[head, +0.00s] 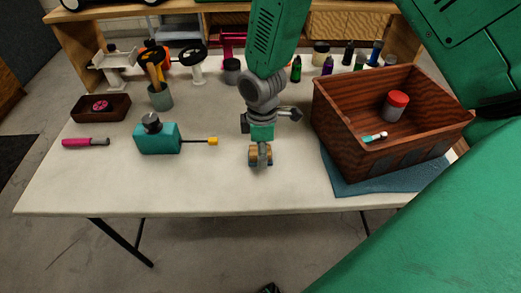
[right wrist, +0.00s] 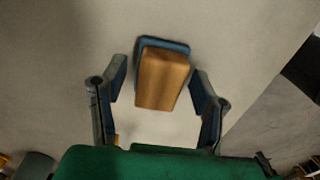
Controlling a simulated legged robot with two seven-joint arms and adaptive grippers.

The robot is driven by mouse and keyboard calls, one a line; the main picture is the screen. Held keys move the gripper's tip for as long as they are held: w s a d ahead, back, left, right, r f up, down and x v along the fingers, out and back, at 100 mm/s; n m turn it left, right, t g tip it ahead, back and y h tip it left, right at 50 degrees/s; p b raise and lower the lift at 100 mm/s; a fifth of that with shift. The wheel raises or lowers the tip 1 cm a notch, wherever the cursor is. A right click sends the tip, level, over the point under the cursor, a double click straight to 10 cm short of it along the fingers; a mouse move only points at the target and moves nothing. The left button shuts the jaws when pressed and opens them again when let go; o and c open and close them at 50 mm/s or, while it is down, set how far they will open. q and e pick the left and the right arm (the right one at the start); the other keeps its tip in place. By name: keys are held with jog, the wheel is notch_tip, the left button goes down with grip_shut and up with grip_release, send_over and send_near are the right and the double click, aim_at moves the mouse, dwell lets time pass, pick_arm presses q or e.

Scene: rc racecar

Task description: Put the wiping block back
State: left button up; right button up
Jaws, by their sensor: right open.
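The wiping block (head: 254,154) is a small tan wooden block near the front middle of the white table. In the right wrist view the wiping block (right wrist: 162,80) shows from above, with a blue layer under it. My right gripper (head: 261,162) reaches down over the block and partly hides it in the head view. In the right wrist view my right gripper (right wrist: 160,85) is open, with one finger on each side of the block and visible gaps between. My left gripper is not in view.
A wooden crate (head: 392,157) holding a red-lidded jar (head: 395,106) stands right on a blue mat (head: 345,187). A dark wooden box (head: 101,107) and pink-handled tool (head: 78,142) sit left. The front table is clear.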

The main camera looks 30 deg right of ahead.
jog(key=shift+r, duration=0.15)
jog(key=shift+d+r, duration=0.1)
jog(key=shift+r, duration=0.25)
notch_tip(320, 180, up, 11)
jog(key=p, duration=0.2)
dwell(0.3)
